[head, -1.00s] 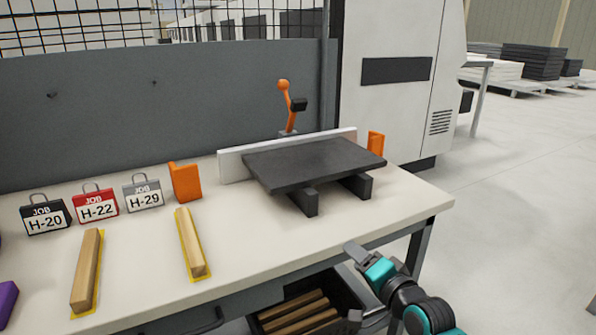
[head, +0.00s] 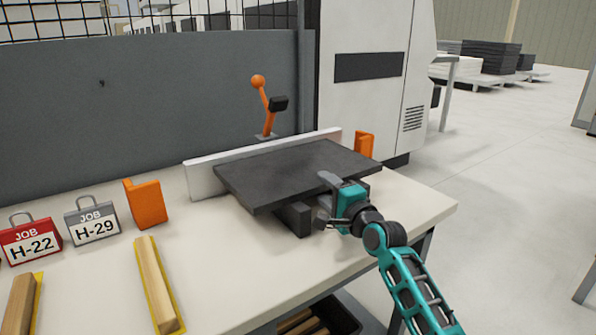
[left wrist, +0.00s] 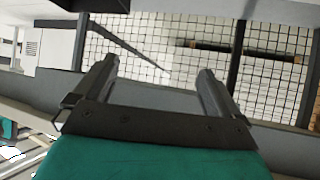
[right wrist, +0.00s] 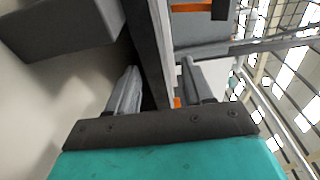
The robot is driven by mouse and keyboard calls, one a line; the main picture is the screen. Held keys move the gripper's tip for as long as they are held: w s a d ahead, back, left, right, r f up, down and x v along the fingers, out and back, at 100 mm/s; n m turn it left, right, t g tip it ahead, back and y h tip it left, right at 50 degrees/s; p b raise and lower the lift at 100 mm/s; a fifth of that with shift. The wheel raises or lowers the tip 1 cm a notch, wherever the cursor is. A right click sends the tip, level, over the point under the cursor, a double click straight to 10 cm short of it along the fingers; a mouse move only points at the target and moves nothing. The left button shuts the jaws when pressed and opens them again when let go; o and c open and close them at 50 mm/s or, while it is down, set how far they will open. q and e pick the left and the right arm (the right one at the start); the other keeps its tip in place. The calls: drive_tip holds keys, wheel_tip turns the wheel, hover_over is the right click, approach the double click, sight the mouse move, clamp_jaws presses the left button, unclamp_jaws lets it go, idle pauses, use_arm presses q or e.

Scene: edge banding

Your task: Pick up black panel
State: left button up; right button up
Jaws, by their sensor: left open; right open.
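The black panel (head: 290,172) lies flat, raised on dark support blocks (head: 294,218), in front of a white fence strip (head: 205,180). My right gripper (head: 326,198) is at the panel's near right edge, one finger above it and one below. In the right wrist view, the panel's edge (right wrist: 150,50) runs between the two open fingers (right wrist: 156,88); contact cannot be told. My left gripper is outside the head view. The left wrist view shows its fingers (left wrist: 152,85) open and empty, facing a wire mesh and a grey wall.
An orange lever clamp (head: 264,105) stands behind the fence. Orange brackets (head: 147,203) (head: 364,144) stand on either side. Job tags (head: 92,220) and wooden strips (head: 158,285) occupy the left of the pale bench (head: 250,270). A white machine (head: 370,100) stands behind.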

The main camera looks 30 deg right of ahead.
sight(314, 180)
drive_tip(key=shift+w, duration=0.8)
drive_tip(key=w, duration=0.1)
drive_tip(key=w+b, duration=0.1)
drive_tip(key=w, duration=0.1)
drive_tip(key=w+d, duration=0.1)
drive_tip(key=shift+w+f+b, duration=0.2)
drive_tip(key=shift+f+b, duration=0.1)
drive_tip(key=shift+f, duration=0.05)
drive_tip(key=shift+w, duration=0.45)
drive_tip(key=shift+c, duration=0.4)
clamp_jaws()
drive_tip(key=shift+r, duration=0.4)
